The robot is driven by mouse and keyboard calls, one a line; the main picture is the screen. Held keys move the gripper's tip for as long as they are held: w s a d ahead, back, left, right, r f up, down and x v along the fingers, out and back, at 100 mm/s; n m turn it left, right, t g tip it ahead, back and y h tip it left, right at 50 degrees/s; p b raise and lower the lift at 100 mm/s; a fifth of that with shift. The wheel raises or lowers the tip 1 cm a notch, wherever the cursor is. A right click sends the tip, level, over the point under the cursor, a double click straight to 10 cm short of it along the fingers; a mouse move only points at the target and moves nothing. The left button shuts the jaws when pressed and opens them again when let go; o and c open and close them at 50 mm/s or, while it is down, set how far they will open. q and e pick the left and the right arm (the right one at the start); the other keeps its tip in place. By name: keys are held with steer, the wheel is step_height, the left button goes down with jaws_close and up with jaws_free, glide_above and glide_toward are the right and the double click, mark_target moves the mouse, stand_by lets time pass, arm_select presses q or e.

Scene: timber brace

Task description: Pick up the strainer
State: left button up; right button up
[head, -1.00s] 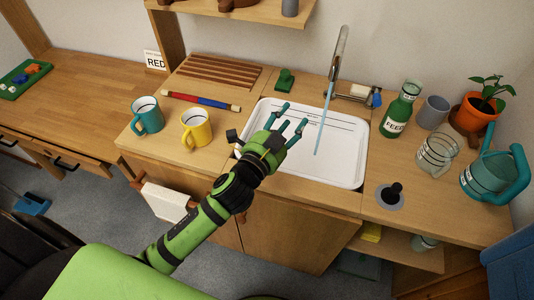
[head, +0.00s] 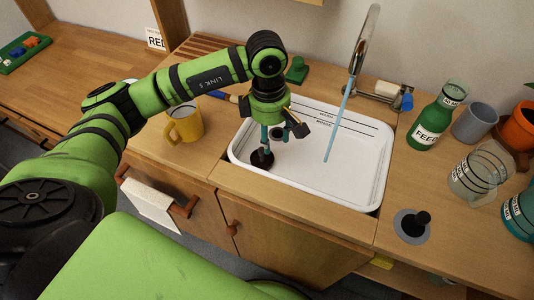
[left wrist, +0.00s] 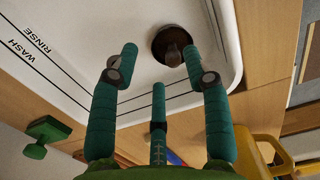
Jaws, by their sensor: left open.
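My left gripper (head: 277,143) points down over the left part of the tray, close to the disc. Its teal fingers are open, with nothing between them in the left wrist view (left wrist: 159,58). My right gripper is not in view.
A yellow mug (head: 186,124) stands left of the tray. A thin blue water stream (head: 338,115) falls from the tap (head: 365,40) into the tray. A grey disc with a black knob (head: 413,225), a green bottle (head: 433,123) and a clear jar (head: 478,172) stand right.

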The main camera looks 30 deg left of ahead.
mark_target(262, 149)
arm_select(q)
steer(key=shift+w+a+f+y, duration=0.15)
steer(key=shift+a+y, duration=0.25)
steer(key=shift+a, duration=0.55)
steer(key=f, duration=0.1)
steer(key=f+p, duration=0.1)
steer(key=f, duration=0.1)
steer(key=s+f, duration=0.1)
steer(key=f, duration=0.1)
steer(key=shift+a+f+p, duration=0.15)
steer(key=shift+a+p, duration=0.15)
steer(key=shift+f, duration=0.55)
jaws_close()
